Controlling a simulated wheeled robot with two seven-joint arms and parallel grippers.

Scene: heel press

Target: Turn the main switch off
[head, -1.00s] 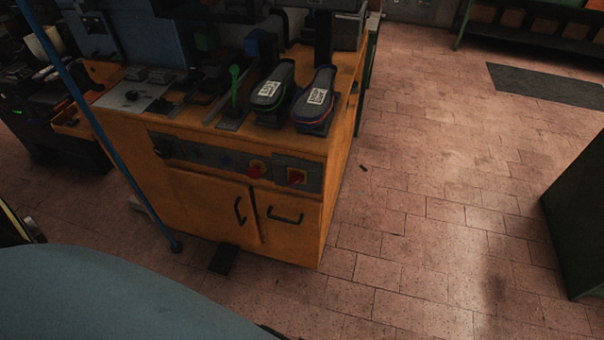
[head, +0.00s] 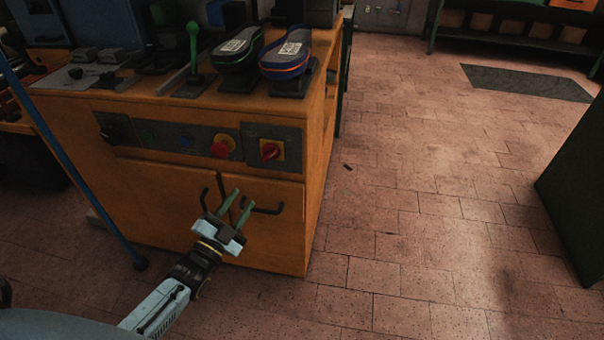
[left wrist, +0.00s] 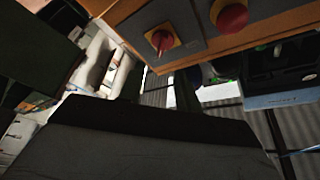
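The main switch (head: 270,150) is a red rotary knob on a yellow plate, at the right end of the grey control panel on the orange cabinet's front. It also shows in the left wrist view (left wrist: 162,40), upper middle. The small knob's exact setting is hard to tell. My left gripper (head: 245,198) is in front of the cabinet doors, below the switch and slightly left of it in the head view. Its two green fingers are apart, with nothing between them, and do not touch the switch. My right gripper is not in view.
A red mushroom button (head: 222,146) sits just left of the switch. Below are door handles (head: 262,208). Two padded shoe-like forms (head: 286,55) and a green lever (head: 194,45) stand on top. A blue pole (head: 70,165) is at left.

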